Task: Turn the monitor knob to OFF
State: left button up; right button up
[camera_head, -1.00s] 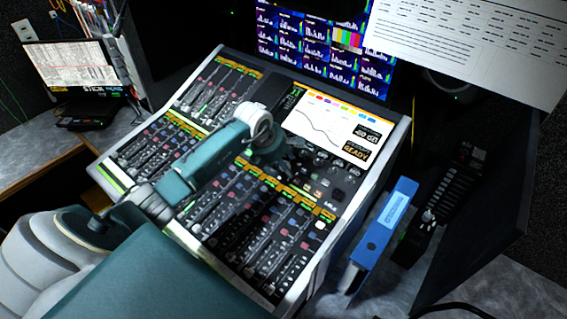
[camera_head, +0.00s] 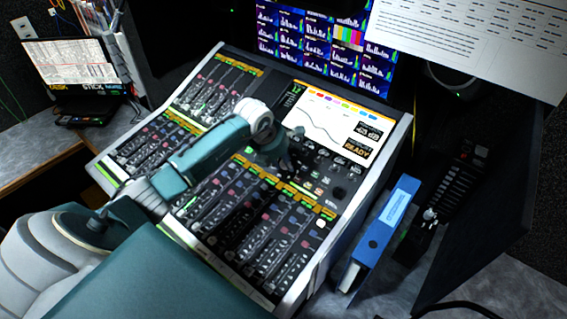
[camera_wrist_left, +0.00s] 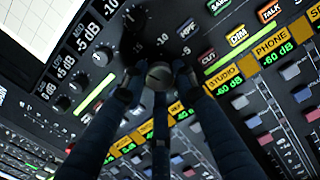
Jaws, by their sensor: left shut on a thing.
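A round grey-topped knob (camera_wrist_left: 159,76) sits on the console panel in the left wrist view, with printed scale numbers near it. My left gripper (camera_wrist_left: 157,84) is shut on this knob, with its dark fingers on either side of it. In the head view my left gripper (camera_head: 287,153) reaches over the console, just below its screen, and hides the knob there. The knob's pointer and any OFF mark cannot be made out. My right gripper is not in view.
The mixing console (camera_head: 401,128) has rows of faders, buttons and smaller knobs close around the gripper. Its built-in screen (camera_head: 325,120) reads READY. A blue binder (camera_head: 380,235) stands to the right. A laptop (camera_head: 70,68) is at far left.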

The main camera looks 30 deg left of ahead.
pick_arm(q)
jog(key=n+b, duration=0.1)
jog(key=n, duration=0.2)
jog(key=shift+w+n, duration=0.1)
jog(key=shift+n, duration=0.3)
jog(key=shift+c, duration=0.2)
jog(key=n+b, duration=0.1)
jog(key=n, duration=0.2)
jog(key=shift+r+n, duration=0.1)
jog(key=shift+n, duration=0.2)
jog(key=n+b, duration=0.1)
jog(key=n, duration=0.5)
jog(key=shift+b, duration=0.4)
jog(key=n, duration=0.5)
jog(key=shift+w+r+n+b, duration=0.1)
jog(key=shift+n+b, duration=0.25)
jog(key=shift+n, duration=0.05)
jog(key=shift+o, duration=0.2)
jog(key=shift+a+n, duration=0.15)
jog(key=shift+n, duration=2.05)
jog(key=o, duration=1.1)
jog(key=shift+o, duration=0.2)
